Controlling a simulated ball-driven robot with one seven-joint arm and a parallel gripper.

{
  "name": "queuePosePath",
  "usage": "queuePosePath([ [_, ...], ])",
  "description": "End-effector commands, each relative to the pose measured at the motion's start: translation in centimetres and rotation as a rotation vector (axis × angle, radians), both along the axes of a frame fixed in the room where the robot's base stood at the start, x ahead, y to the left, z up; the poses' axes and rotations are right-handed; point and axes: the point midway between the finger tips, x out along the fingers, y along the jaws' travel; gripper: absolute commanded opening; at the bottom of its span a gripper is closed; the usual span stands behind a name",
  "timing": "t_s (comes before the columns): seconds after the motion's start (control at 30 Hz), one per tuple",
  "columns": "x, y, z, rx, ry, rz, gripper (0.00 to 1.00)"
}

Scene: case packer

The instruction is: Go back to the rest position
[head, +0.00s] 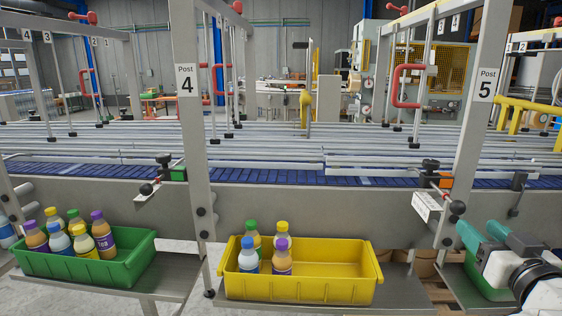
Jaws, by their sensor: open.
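My gripper (484,236) is at the lower right of the head view, with its teal fingers spread apart and nothing between them. It is near Post 5 (485,85), above a partly hidden green bin (478,284) on the right shelf. My wrist hides part of that bin and its contents cannot be seen. A yellow bin (330,290) stands at the centre, left of my gripper and apart from it. It holds several bottles (283,262) at its left end, and its right part is empty.
A green bin (80,270) with several bottles (103,238) stands on the left shelf. The conveyor (300,178) runs across behind the bins. Post 4 (192,140) rises between the left and yellow bins. A metal bracket with a white label (425,207) juts out near my gripper.

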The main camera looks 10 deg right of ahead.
Motion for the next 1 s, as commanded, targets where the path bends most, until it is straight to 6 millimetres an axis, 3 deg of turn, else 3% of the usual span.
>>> queuePosePath([
  [0.07, 0.0, 0.5, -1.2, 0.009, 0.032, 0.008, 0.51],
  [0.17, -0.1, 1.8, -4.8, 0.035, 0.128, 0.029, 0.51],
  [0.37, -3.0, 6.6, -16.7, 0.119, 0.472, 0.096, 0.51],
  [0.5, -7.5, 10.0, -24.7, 0.169, 0.737, 0.134, 0.51],
  [0.7, -16.7, 14.2, -33.6, 0.215, 1.113, 0.169, 0.51],
  [0.9, -24.4, 16.3, -37.8, 0.23, 1.377, 0.176, 0.51],
  [1.0, -26.4, 16.7, -38.5, 0.231, 1.441, 0.175, 0.51],
])
